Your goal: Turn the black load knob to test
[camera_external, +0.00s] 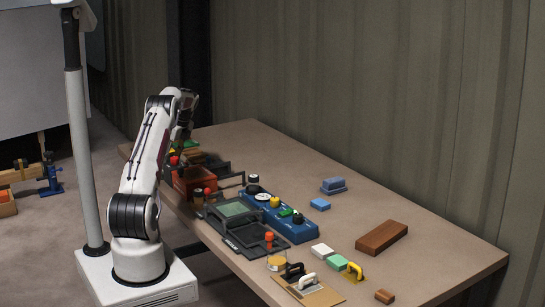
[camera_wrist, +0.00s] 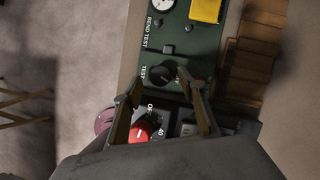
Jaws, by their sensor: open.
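The black load knob (camera_wrist: 162,76) sits on a green panel in the wrist view, with a "TEST" label to its left and what looks like an "OFF" label below it. Its pointer direction is too small to tell. My gripper (camera_wrist: 161,82) is open, one finger on each side of the knob as seen from the wrist; I cannot tell whether they touch it. In the external view my gripper (camera_external: 182,140) is over the far left end of the table, and the knob cannot be made out there.
A red knob (camera_wrist: 140,133) lies below, between the fingers in the wrist view. A yellow part (camera_wrist: 205,10) and a white dial (camera_wrist: 166,4) are on the green panel (camera_wrist: 180,45). Brown slats (camera_wrist: 255,55) lie to its right. A blue unit (camera_external: 290,228) stands farther along the table (camera_external: 430,255).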

